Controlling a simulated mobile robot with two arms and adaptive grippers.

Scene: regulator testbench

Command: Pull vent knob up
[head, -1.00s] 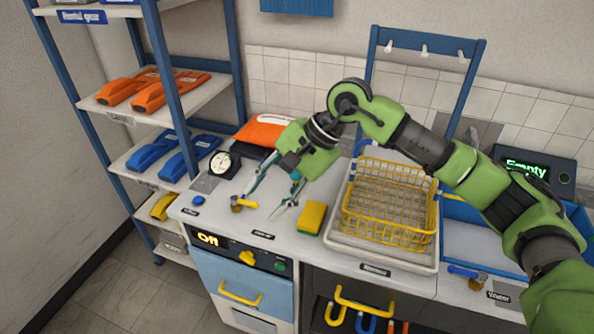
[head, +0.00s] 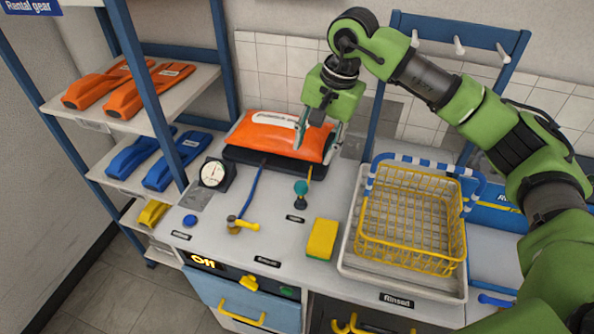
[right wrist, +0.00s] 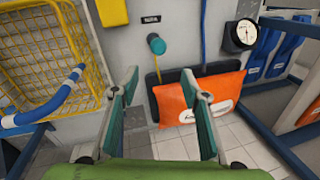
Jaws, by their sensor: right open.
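A teal knob (head: 301,188) stands upright on a dark stem on the grey bench top, in front of the orange bag; I take it as the vent knob. It also shows in the right wrist view (right wrist: 156,44), with a yellow hose or strip beside it. My right gripper (head: 316,142) is open and empty, its fingers apart in front of the orange bag in the head view. In the right wrist view its two fingers (right wrist: 160,80) lie on either side of the picture's middle, with the knob beyond the gap, untouched. My left gripper is not in view.
An orange bag (head: 272,136) lies on a black pad behind the knob. A gauge (head: 214,173), a brass valve with yellow handle (head: 240,225) and a yellow sponge (head: 322,240) are nearby. A yellow wire basket (head: 408,225) stands in a white tray at right.

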